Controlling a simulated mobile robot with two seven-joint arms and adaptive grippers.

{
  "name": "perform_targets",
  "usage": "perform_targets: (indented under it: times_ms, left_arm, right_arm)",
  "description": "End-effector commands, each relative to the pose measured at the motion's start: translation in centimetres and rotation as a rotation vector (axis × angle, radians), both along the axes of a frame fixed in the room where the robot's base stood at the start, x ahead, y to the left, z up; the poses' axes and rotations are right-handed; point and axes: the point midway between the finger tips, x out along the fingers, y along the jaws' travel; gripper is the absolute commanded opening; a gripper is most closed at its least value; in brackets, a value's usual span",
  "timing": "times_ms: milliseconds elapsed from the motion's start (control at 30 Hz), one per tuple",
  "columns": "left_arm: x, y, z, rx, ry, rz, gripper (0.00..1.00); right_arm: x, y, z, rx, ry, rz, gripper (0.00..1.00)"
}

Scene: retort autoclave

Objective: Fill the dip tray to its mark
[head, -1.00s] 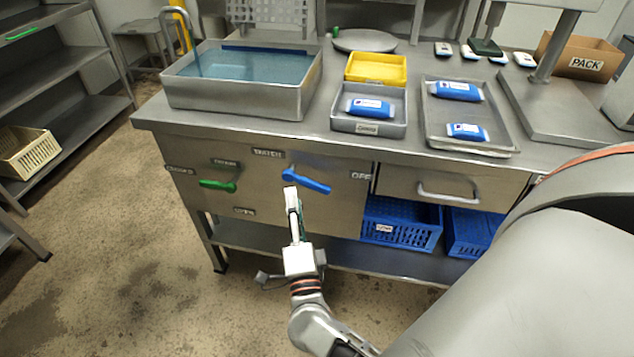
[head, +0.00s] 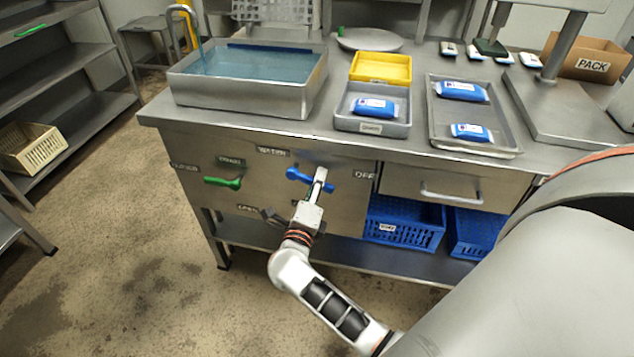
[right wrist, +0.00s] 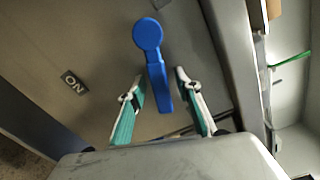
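The dip tray (head: 245,98) is a deep metal basin at the left of the bench, holding blue water (head: 255,66). A bluish stream appears to fall from the spout (head: 183,9) into its back left corner. The blue water lever (head: 300,175) on the bench front points right, slightly down, on the side of the OFF label. My right gripper (head: 319,180) is at its handle. In the right wrist view the gripper (right wrist: 158,98) is open, its fingers either side of the blue handle (right wrist: 157,75), with gaps visible. My left gripper is not in view.
A green drain lever (head: 222,182) points left, towards the CLOSED label. A drawer handle (head: 450,195) sticks out right of the blue lever. Blue crates (head: 405,228) stand on the shelf below. A grey tray (head: 372,127) and a yellow tray (head: 381,68) stand beside the basin.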

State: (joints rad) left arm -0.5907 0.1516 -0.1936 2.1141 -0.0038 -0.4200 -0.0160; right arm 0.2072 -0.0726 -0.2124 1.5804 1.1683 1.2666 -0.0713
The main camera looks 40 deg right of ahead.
Motion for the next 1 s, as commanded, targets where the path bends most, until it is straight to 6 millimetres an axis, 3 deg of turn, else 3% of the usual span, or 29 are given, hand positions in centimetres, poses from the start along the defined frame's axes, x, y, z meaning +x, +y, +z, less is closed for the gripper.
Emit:
perform_targets:
  times_ms: [333, 467, 667, 1000]
  left_arm:
    - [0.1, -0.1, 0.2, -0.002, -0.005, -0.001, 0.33]
    - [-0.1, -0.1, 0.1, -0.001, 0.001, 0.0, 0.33]
    - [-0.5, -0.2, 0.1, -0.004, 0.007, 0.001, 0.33]
    - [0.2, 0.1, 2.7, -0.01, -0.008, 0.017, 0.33]
  right_arm:
    - [0.3, -0.4, 0.0, 0.0, 0.0, 0.0, 0.33]
    - [0.3, -0.4, 0.0, 0.0, 0.0, 0.001, 0.0]
    - [0.3, -0.4, 0.2, -0.004, 0.002, 0.001, 0.0]
    - [0.3, -0.6, 2.5, -0.133, 0.147, -0.001, 0.0]
